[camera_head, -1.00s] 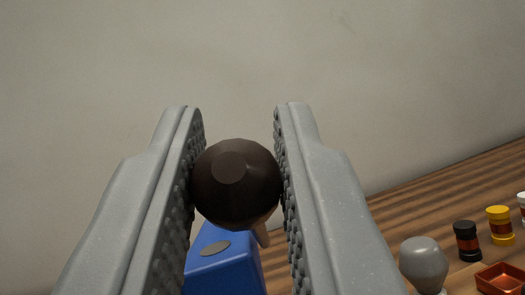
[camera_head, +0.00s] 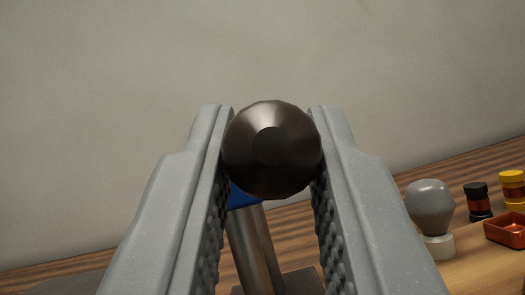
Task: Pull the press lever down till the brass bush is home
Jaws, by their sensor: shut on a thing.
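My gripper (camera_head: 272,125) is shut on the dark brown round knob (camera_head: 272,148) of the press lever, one ridged finger touching it on each side. The knob faces the camera and hides the lever's shaft behind it. Below the knob a steel column (camera_head: 253,250) of the press stands tilted in the picture, with a bit of the blue press head (camera_head: 241,197) at its top. A dark base (camera_head: 300,283) shows at the column's foot. The brass bush cannot be seen.
On the wooden bench at the right stand a grey rounded knob on a pale base (camera_head: 431,208), a black jar (camera_head: 478,201), a yellow jar (camera_head: 512,187) and a red-orange tray (camera_head: 508,229). A plain wall (camera_head: 120,90) rises behind.

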